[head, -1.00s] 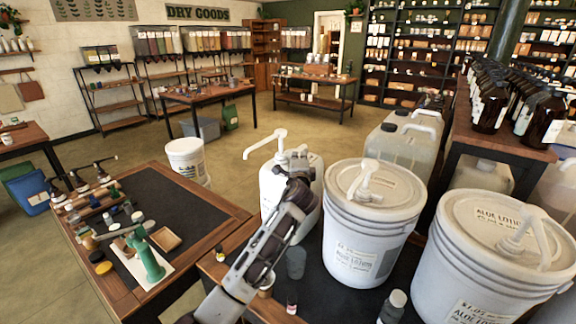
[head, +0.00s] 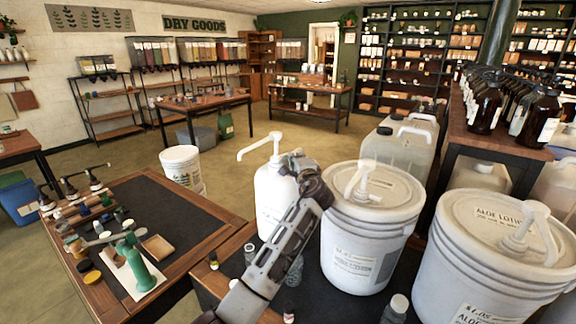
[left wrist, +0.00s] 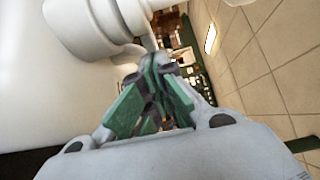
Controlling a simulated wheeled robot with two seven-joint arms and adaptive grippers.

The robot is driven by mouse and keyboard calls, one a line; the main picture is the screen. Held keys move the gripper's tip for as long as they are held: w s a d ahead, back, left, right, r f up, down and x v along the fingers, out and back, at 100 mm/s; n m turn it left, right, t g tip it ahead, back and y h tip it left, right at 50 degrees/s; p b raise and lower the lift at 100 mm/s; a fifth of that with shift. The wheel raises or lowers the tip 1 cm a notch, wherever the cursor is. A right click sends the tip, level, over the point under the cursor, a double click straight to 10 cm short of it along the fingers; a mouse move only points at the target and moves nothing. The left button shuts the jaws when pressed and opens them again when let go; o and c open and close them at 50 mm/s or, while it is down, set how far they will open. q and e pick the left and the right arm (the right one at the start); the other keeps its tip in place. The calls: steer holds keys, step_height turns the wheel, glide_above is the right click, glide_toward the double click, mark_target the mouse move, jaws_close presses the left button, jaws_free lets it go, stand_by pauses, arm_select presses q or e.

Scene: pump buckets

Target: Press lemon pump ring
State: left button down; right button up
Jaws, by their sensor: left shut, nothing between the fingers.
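A white jug (head: 270,205) with a tall white pump (head: 274,150) stands at the near table's back left. The pump's spout points left. No lemon wording is legible on it. My left gripper (head: 292,163) is at the jug's upper right, beside the pump, and partly hides the jug's shoulder. In the left wrist view, its green-padded fingers (left wrist: 162,65) are shut and empty. There, a white ribbed collar (left wrist: 95,28) and a white container wall (left wrist: 30,85) lie left of the fingers. I cannot tell whether the fingers touch the collar. My right gripper is not in view.
Two white lidded pump buckets (head: 362,235) (head: 490,255) stand right of the jug, labelled aloe lotion on the right one. Small bottles (head: 394,310) stand on the table front. A side table (head: 160,215) holds a green press (head: 138,262). Open floor lies behind.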

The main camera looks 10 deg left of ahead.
arm_select(q)
steer(key=v, duration=1.1)
steer(key=shift+s+d, duration=0.25)
steer(key=shift+s, duration=0.1)
